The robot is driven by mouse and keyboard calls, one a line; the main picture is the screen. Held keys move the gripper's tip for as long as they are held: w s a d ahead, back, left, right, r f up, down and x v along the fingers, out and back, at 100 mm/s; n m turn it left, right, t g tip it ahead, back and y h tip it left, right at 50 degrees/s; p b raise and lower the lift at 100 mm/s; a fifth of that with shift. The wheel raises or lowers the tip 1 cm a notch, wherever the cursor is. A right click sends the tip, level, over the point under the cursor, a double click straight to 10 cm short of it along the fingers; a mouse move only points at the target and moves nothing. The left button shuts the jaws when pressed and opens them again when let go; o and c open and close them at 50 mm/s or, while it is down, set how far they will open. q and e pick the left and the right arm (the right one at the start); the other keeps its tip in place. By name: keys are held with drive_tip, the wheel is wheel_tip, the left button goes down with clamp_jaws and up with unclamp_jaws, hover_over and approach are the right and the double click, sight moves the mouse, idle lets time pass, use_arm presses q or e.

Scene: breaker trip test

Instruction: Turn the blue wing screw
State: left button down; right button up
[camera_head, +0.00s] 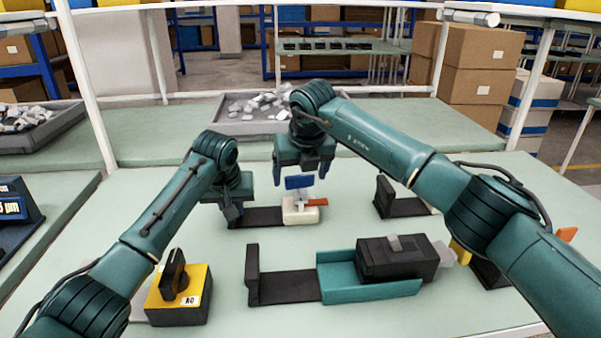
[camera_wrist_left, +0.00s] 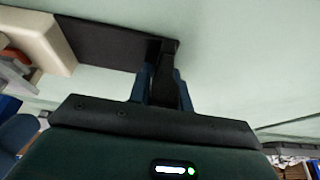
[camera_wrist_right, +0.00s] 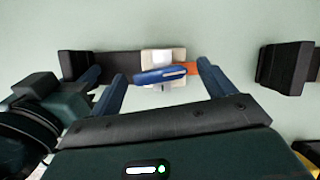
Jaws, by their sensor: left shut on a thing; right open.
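The blue wing screw (camera_head: 299,182) stands on a cream block (camera_head: 301,215) with an orange lever (camera_head: 317,202) on its right. In the right wrist view the blue wing (camera_wrist_right: 160,75) lies roughly crosswise between the fingers, slightly tilted. My right gripper (camera_head: 304,172) is open above and around the wing, with a gap on both sides. The cream block sits on a dark base plate (camera_head: 262,217). My left gripper (camera_head: 231,214) is shut on the black upright post (camera_wrist_left: 160,75) at the plate's left end; in the head view the gripper mostly hides this post.
A teal tray (camera_head: 340,290) with a black box (camera_head: 397,258) lies in front. A yellow-topped switch box (camera_head: 183,300) stands front left. Another black fixture (camera_head: 387,200) is to the right. A grey bin (camera_head: 250,125) of white parts lies behind.

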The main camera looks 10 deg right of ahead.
drive_tip(key=c, duration=1)
drive_tip(key=shift+n, duration=0.3)
drive_tip(key=n+y, duration=0.1)
drive_tip(key=n, duration=0.2)
drive_tip(key=shift+w+d+g, duration=0.1)
drive_tip(key=shift+g, duration=0.3)
drive_tip(key=n+y, duration=0.1)
drive_tip(key=n, duration=0.2)
drive_tip(key=shift+g, duration=0.4)
drive_tip(key=n+g+y, duration=0.1)
drive_tip(key=n, duration=0.3)
drive_tip(key=shift+w+d, duration=0.1)
drive_tip(key=shift+w, duration=0.05)
drive_tip(key=shift+n+g+y, duration=0.3)
drive_tip(key=shift+n+g, duration=0.4)
drive_tip(key=shift+n, duration=1.2)
